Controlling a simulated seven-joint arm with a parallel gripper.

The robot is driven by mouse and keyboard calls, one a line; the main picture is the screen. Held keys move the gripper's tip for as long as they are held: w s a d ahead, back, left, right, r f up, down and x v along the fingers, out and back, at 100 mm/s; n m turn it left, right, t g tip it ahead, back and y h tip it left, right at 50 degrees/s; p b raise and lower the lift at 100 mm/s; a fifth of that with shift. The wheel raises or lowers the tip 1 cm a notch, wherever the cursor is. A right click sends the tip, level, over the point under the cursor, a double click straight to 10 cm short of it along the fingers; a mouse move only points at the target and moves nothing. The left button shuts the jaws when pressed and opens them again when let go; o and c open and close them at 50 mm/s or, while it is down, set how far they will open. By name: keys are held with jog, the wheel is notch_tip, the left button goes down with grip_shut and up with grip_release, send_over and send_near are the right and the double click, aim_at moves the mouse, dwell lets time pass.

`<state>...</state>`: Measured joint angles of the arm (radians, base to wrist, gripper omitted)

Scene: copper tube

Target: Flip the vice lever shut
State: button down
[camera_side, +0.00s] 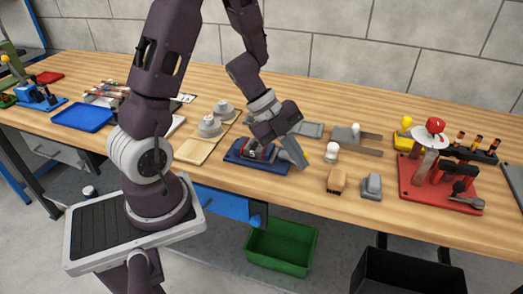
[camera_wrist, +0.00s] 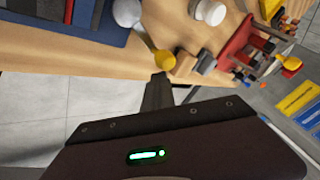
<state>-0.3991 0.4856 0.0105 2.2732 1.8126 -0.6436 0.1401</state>
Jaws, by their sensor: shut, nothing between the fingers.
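The vice (camera_side: 262,152) sits on a dark blue base (camera_side: 240,158) near the front edge of the bench, with a red part between grey parts. Its base also shows at the upper left of the wrist view (camera_wrist: 40,40). A yellow knob (camera_wrist: 163,60), which looks like the lever's end, lies right beside my gripper's tip (camera_wrist: 160,80) in the wrist view. In the side view the yellow knob (camera_side: 305,148) is small. My gripper (camera_side: 303,166) points down at the vice's right side, shut and empty. I cannot tell whether it touches the knob. My arm partly hides the vice.
A red stand (camera_side: 440,190) is farther right. A tan board (camera_side: 195,152) lies left. The bench's front edge is close.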

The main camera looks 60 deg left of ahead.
jog(key=shift+w, duration=0.7)
dwell(1.3)
jog(key=s+d, duration=0.2)
jog(key=s, duration=0.1)
jog(key=shift+s+d, duration=0.1)
jog(key=shift+d, duration=0.25)
jog(key=s+r, duration=0.6)
jog(key=r, duration=0.2)
